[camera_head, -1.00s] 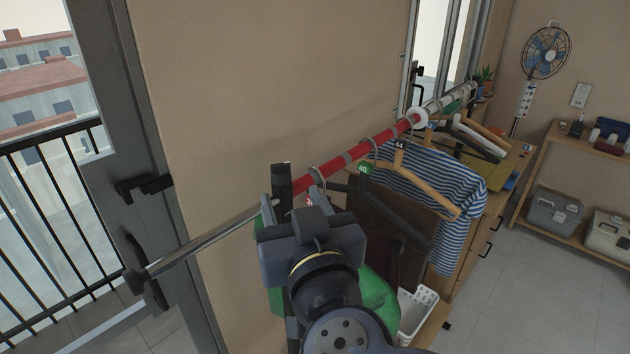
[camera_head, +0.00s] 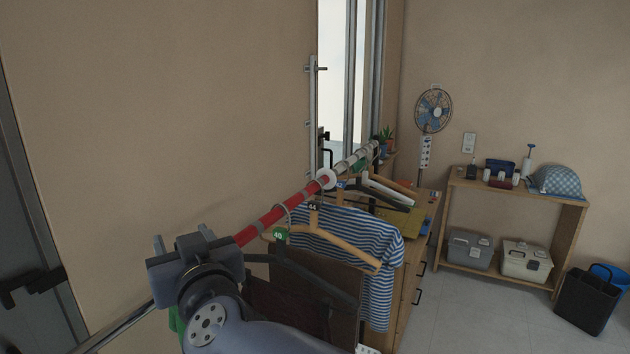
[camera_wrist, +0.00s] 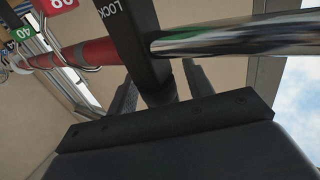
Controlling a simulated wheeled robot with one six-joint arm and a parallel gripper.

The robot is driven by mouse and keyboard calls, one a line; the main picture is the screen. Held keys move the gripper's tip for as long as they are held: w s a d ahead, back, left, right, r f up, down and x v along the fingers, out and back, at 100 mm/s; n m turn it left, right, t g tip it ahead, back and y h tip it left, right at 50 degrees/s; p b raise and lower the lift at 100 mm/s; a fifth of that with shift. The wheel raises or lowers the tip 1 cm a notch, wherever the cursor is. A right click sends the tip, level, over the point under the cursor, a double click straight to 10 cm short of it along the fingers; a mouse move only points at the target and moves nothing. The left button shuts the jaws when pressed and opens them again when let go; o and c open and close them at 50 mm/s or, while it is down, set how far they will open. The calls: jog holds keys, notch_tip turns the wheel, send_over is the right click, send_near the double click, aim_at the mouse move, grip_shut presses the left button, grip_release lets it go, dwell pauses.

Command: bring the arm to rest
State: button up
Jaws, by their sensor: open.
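My gripper (camera_head: 182,238) is at the lower left of the head view, in front of the clothes rail and beside the lower end of its red section (camera_head: 262,222). In the wrist view the two fingers of my gripper (camera_wrist: 160,88) stand apart, with no garment or hanger between them. A black rail part (camera_wrist: 135,40) marked "LOCK" crosses in front of them, close by. I cannot tell whether they touch it.
A striped shirt (camera_head: 345,234) and a dark brown garment (camera_head: 300,300) hang right of my gripper. A shelf (camera_head: 515,190) and a black bin (camera_head: 587,303) stand at the right. Floor between is clear.

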jog(key=shift+r+p, duration=0.2)
jog(key=shift+p, duration=0.65)
jog(key=p+v, duration=0.1)
jog(key=v, duration=1)
jog(key=w+a+y+b, duration=0.1)
jog(key=w+a+b, duration=0.4)
jog(key=w, duration=0.4)
jog(key=shift+a+f+n+g+b, duration=0.3)
jog(key=shift+a+f+n+b, duration=0.1)
jog(key=shift+a+f, duration=0.15)
jog(key=shift+w+y+b, duration=0.15)
jog(key=shift+y+b, duration=0.15)
jog(key=shift+b, duration=0.05)
